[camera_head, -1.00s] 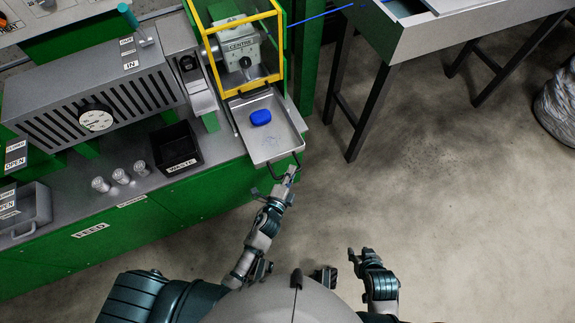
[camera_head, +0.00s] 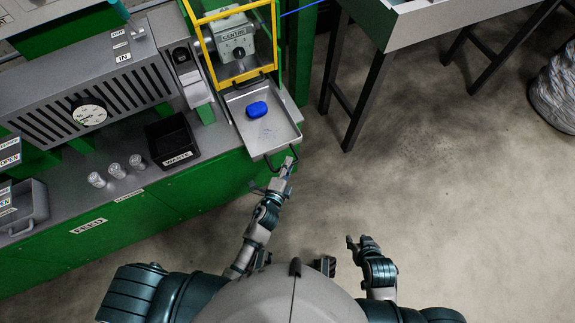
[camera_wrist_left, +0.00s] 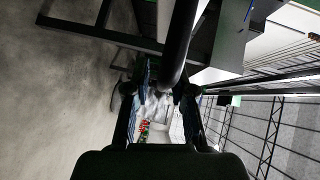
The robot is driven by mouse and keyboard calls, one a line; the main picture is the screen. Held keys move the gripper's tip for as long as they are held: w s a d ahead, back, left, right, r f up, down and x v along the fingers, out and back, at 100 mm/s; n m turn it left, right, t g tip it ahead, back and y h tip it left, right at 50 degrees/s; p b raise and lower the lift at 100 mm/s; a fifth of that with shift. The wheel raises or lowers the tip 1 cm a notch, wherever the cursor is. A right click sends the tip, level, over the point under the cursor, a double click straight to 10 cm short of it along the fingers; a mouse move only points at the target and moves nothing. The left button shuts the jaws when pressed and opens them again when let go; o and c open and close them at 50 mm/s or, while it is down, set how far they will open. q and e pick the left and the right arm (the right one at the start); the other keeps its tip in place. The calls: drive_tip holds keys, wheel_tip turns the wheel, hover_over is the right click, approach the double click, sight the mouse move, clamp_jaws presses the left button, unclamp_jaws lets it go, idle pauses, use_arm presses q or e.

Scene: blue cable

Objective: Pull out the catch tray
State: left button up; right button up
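The catch tray (camera_head: 284,137) is a grey metal tray at the front of the machine, sticking out over the bench edge. A blue block (camera_head: 257,109) lies in it. A dark bar handle (camera_head: 268,162) hangs at its front edge. My left gripper (camera_head: 287,165) is at this handle. In the left wrist view the dark handle bar (camera_wrist_left: 183,45) runs down between the two fingers; whether they are closed on it is unclear. My right gripper (camera_head: 358,242) is open and empty over bare floor.
A yellow guard frame (camera_head: 204,40) stands behind the tray. A black WASTE bin (camera_head: 172,140) and several small metal cups (camera_head: 116,170) sit on the bench to the left. A grey table (camera_head: 430,25) is at the upper right. The floor in front is clear.

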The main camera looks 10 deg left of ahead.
use_arm(q)
drive_tip(key=shift+s, duration=0.1)
drive_tip(key=v, duration=1.1)
drive_tip(key=shift+s, duration=0.4)
drive_tip(key=s+a+f+n+g+y+p, duration=0.1)
drive_tip(key=s+a+f+n+g+p, duration=0.2)
drive_tip(key=s+a+f+n+g, duration=0.1)
drive_tip(key=s+a+f+n+g+y+p, duration=0.1)
drive_tip(key=s+a+f+n+g+p, duration=0.2)
drive_tip(key=s+f+n, duration=0.4)
drive_tip(key=s+a+f+n+g+y+p, duration=0.1)
drive_tip(key=s+a+f+n+g+p, duration=0.2)
drive_tip(key=f, duration=0.9)
drive_tip(key=s+a+n+g, duration=0.2)
drive_tip(key=s+g, duration=0.2)
drive_tip(key=s, duration=0.2)
drive_tip(key=shift+a, duration=0.35)
use_arm(e)
drive_tip(key=s+d+f+g, duration=0.1)
drive_tip(key=s+f, duration=0.3)
drive_tip(key=f, duration=0.6)
drive_tip(key=s+d+f+g, duration=0.1)
drive_tip(key=s+f+g, duration=0.2)
drive_tip(key=f, duration=0.7)
drive_tip(key=shift+s+f+h, duration=0.25)
drive_tip(key=shift+s+h, duration=0.15)
drive_tip(key=shift+s, duration=0.85)
